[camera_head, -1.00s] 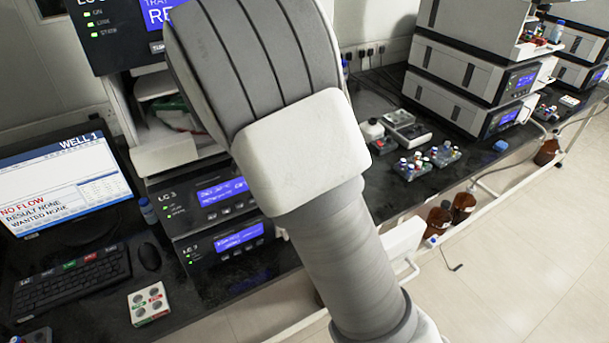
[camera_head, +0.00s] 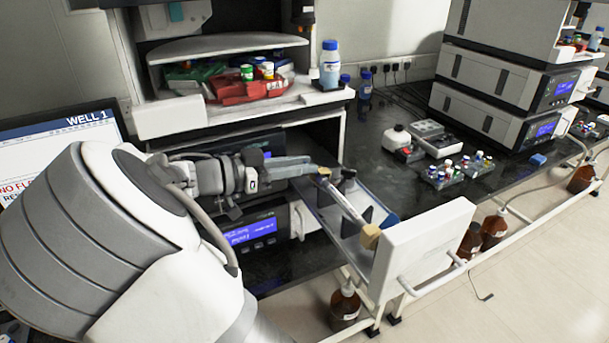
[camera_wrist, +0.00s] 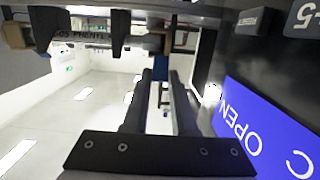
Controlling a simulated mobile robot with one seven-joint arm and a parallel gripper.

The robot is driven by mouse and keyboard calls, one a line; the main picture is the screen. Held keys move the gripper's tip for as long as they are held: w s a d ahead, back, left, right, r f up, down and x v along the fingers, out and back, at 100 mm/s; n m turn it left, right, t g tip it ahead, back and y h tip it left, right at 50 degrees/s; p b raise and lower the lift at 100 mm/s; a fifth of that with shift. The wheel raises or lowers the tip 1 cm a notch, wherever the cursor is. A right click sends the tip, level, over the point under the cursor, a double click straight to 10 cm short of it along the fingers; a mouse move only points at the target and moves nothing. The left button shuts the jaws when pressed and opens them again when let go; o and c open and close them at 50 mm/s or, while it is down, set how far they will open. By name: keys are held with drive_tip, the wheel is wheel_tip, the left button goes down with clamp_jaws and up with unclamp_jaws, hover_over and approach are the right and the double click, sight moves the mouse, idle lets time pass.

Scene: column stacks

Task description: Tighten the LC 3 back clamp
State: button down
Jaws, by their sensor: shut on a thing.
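A pale column (camera_head: 348,207) lies in the pulled-out tray (camera_head: 325,213), with a tan fitting (camera_head: 323,171) at its back end and another tan fitting (camera_head: 370,236) at its front end. Two dark clips stand along it, a back one (camera_head: 346,181) and a front one (camera_head: 364,214). My gripper (camera_head: 318,167) reaches in from the left and is shut at the back tan fitting. In the wrist view the fitting (camera_wrist: 156,42) is at the fingertips (camera_wrist: 163,68). The exact contact is partly hidden. A blue screen (camera_wrist: 255,120) there reads OPEN.
The tray's white front panel (camera_head: 422,255) sticks out past the bench. A shelf with red and green trays (camera_head: 250,88) and a blue-capped bottle (camera_head: 330,65) is above. Vial racks (camera_head: 455,170) stand to the right. A brown bottle (camera_head: 344,306) stands below.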

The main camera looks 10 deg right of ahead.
drive_tip(key=shift+a+f+t+h+b, duration=0.2)
drive_tip(key=shift+f+t+h+b, duration=0.15)
drive_tip(key=shift+h+b, duration=0.5)
drive_tip(key=shift+s, duration=0.1)
drive_tip(key=c, duration=0.7)
unclamp_jaws()
drive_tip(key=p+v, duration=0.1)
drive_tip(key=v, duration=1.6)
drive_tip(key=shift+a, duration=0.25)
drive_tip(key=shift+a, duration=0.1)
